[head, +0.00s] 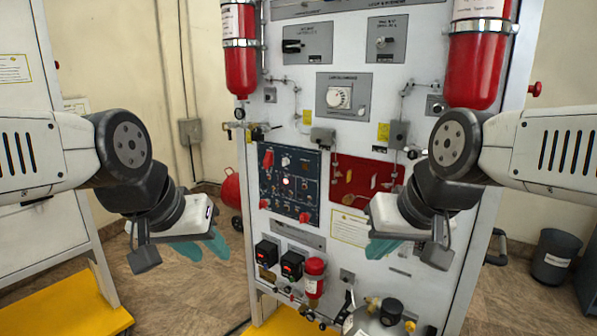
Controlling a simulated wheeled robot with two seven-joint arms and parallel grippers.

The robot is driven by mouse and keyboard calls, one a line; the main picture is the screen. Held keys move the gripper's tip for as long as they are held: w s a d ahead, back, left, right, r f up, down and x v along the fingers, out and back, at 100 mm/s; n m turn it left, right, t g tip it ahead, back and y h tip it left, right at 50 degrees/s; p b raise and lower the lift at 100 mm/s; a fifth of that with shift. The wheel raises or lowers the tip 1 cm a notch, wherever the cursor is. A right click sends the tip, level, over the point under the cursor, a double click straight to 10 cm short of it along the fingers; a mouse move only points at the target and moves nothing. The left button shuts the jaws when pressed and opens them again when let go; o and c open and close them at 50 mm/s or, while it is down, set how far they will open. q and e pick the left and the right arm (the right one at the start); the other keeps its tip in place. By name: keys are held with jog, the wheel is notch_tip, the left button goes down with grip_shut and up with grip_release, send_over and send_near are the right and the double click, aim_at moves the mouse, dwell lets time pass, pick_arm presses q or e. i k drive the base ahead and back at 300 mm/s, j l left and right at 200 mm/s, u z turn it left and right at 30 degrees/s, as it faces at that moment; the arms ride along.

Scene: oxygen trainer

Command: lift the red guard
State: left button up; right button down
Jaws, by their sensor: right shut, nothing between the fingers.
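A dark blue switch panel (290,186) is set in the left half of the tall grey trainer board. A red guard (267,158) sits at its upper left. Other small red pieces show lower on the panel, one at the left edge (265,203) and one at the lower right (304,217). Which one is the task's guard I cannot tell for sure. My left gripper (206,247) has teal fingers that look parted; it hangs empty left of the board. My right gripper (383,247) is shut and empty, in front of the board below the red panel. Neither touches a guard.
A red panel (366,184) lies right of the blue one. Red cylinders hang at the upper left (239,60) and upper right (475,68). A grey bin (552,257) stands at right.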

aim_at(267, 160)
jog(key=j+z, duration=0.65)
jog(key=z, duration=0.15)
jog(key=j+z, duration=0.1)
jog(key=j, duration=0.45)
jog(key=k+j+z, duration=0.1)
jog(key=j, duration=0.4)
jog(key=k+j+z, duration=0.1)
jog(key=j, duration=0.45)
jog(key=k+j+z, duration=0.1)
jog(key=j, duration=0.4)
jog(key=k+j, duration=0.1)
jog(key=j, duration=0.3)
jog(key=k+j, duration=0.1)
jog(key=j, duration=0.3)
